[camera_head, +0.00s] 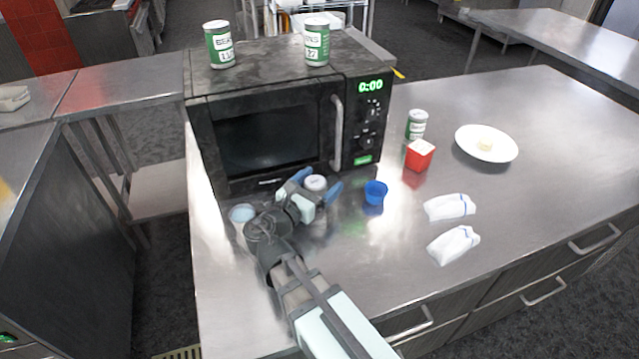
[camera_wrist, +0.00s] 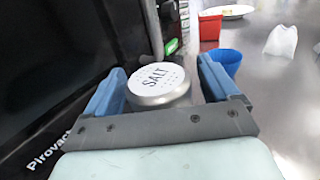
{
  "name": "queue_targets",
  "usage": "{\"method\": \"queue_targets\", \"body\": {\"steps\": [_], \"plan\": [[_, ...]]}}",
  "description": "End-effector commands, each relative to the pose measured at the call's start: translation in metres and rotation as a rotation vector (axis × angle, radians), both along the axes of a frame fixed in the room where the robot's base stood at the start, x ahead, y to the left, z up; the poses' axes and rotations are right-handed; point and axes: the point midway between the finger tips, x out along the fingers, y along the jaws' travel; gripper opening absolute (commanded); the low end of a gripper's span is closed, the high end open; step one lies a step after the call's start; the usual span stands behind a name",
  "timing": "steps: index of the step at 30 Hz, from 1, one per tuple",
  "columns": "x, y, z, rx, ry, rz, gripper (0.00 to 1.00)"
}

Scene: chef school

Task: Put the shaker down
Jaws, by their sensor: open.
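The salt shaker has a round metal lid marked SALT. It stands in front of the microwave in the head view (camera_head: 316,183), and its lid shows in the wrist view (camera_wrist: 161,83). My gripper (camera_head: 312,191) is open, with its blue fingers on either side of the shaker in the wrist view (camera_wrist: 160,88). Gaps show between the fingers and the lid. The shaker's lower part is hidden behind my gripper. The steel counter (camera_head: 330,270) lies under it; I cannot see the contact.
The black microwave (camera_head: 265,140) stands close behind, with two green-and-white cans (camera_head: 219,45) on top. A light-blue cup (camera_head: 241,214) is left of my gripper. A blue cup (camera_head: 375,193), red container (camera_head: 419,155), white packets (camera_head: 453,245) and plate (camera_head: 486,143) are to the right.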

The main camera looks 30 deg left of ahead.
Motion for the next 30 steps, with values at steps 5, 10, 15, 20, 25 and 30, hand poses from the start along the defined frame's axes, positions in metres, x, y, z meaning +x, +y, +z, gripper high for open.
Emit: {"method": "queue_targets", "body": {"steps": [5,10,15,20,25,30], "plan": [[-0.023,0.004,0.000,0.000,0.001,0.004,0.88],[-0.050,0.009,0.000,0.000,0.001,0.003,0.88],[-0.076,0.015,0.000,0.000,0.001,0.004,0.88],[-0.096,0.019,0.000,0.000,0.000,0.003,0.88],[-0.110,0.022,0.000,0.000,0.000,0.002,0.88],[-0.115,0.022,0.000,0.000,0.000,0.000,0.88]]}}
